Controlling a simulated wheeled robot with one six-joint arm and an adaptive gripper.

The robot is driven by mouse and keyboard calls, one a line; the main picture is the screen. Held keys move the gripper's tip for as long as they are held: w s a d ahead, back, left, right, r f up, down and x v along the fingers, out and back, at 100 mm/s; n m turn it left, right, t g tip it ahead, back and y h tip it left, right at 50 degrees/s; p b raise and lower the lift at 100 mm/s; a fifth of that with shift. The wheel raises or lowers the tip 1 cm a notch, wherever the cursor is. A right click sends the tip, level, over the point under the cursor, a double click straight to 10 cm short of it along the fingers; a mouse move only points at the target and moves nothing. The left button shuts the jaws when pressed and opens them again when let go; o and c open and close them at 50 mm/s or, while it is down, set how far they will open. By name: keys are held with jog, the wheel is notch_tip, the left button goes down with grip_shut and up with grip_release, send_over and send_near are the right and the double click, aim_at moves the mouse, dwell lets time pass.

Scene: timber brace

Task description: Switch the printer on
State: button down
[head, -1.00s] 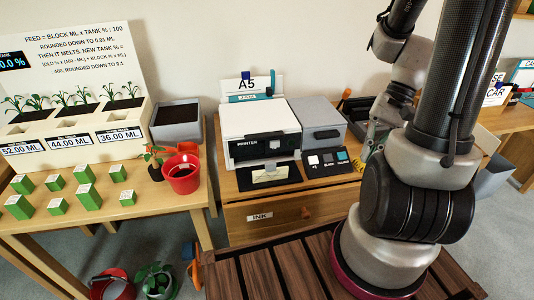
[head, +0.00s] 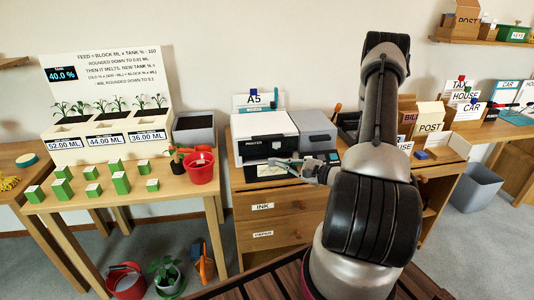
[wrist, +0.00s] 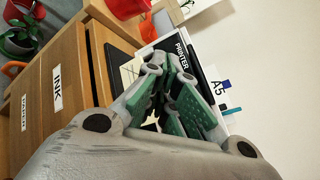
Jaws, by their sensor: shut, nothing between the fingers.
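The printer (head: 262,125) is a white box with a dark front panel labelled PRINTER, standing on a wooden cabinet. A grey unit (head: 316,128) stands against its right side, with small buttons at its front partly hidden by my arm. My gripper (head: 276,162) is shut and empty, in front of the printer's lower front. In the wrist view my gripper (wrist: 172,64) has its green-padded fingertips together in front of the printer (wrist: 184,56), covering part of its front. I cannot tell whether the fingertips touch it. No lit power sign is readable.
The cabinet has drawers labelled INK (head: 263,206) and PAPER. A red pot (head: 201,170) and green blocks stand on the left table. An A5 sign (head: 254,99) stands behind the printer. A POST box (head: 430,117) is right of my arm.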

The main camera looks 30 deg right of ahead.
aim_at(279, 148)
jog(key=shift+w+d+r+n, duration=0.15)
jog(key=shift+w+r+n, duration=0.15)
jog(key=shift+n, duration=0.1)
jog(key=shift+w+d, duration=0.4)
jog(key=shift+w, duration=1)
jog(key=shift+w+d, duration=0.4)
jog(key=shift+w, duration=1.05)
jog(key=shift+w+d, duration=0.4)
jog(key=shift+w, duration=1)
jog(key=shift+w, duration=0.15)
jog(key=shift+w+d, duration=0.1)
jog(key=shift+w, duration=0.15)
